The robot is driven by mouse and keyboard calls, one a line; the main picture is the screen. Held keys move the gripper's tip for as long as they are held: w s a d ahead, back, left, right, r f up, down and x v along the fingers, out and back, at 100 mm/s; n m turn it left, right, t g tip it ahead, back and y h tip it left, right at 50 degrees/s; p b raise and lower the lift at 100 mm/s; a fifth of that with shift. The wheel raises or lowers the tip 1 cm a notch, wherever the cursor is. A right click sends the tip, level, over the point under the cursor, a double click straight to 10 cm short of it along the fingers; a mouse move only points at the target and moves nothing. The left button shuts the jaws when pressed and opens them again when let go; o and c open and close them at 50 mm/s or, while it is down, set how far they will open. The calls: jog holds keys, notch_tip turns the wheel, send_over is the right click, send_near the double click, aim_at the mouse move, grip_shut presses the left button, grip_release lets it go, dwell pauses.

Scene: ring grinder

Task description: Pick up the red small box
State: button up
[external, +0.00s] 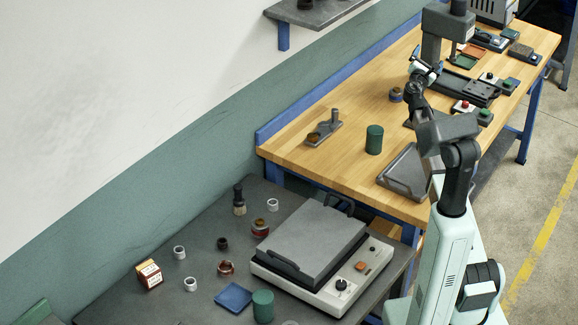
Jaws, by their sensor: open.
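A small red box (149,273) with a pale label stands on the dark grey table at the lower left. Nothing touches it. My gripper (421,61) is at the upper right, above the wooden workbench and far from the box. It is open, and I see nothing held in it. Its fingertips are small and hard to make out against the grey machine behind them.
Small rings and jars, including a red-brown jar (226,267), stand right of the box. A blue tray (233,296), a green cylinder (263,306) and a grey-lidded machine (312,240) stand further right. The wooden workbench (340,165) is behind. Table space around the box is clear.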

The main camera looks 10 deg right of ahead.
jog(key=s+a+r+t+h, duration=0.1)
jog(key=s+a+r, duration=0.45)
jog(key=a, duration=0.75)
jog(key=s+a+r, duration=0.4)
jog(key=s+a, duration=0.3)
jog(key=a, duration=0.6)
jog(key=s+a+r+t+h, duration=0.1)
jog(key=s+a+r, duration=0.45)
jog(key=a, duration=0.75)
jog(key=a+f+g+y, duration=0.25)
jog(key=a+f, duration=0.35)
jog(key=a, duration=0.3)
jog(key=a+f+g+y, duration=0.2)
jog(key=a+f+y, duration=0.3)
jog(key=a, duration=0.4)
jog(key=n+g+y, duration=0.1)
jog(key=g+y, duration=0.6)
jog(key=g, duration=0.8)
send_near(148, 267)
jog(key=f, duration=0.5)
jog(key=shift+s+f, duration=0.1)
jog(key=shift+s, duration=0.25)
jog(key=shift+a+f, duration=0.2)
jog(key=shift+f, duration=0.7)
jog(key=shift+a+f, duration=0.2)
jog(key=shift+f, duration=0.75)
jog(key=shift+a+f, duration=0.2)
jog(key=shift+f, duration=0.7)
jog(key=c, duration=1.2)
jog(key=shift+c, duration=0.4)
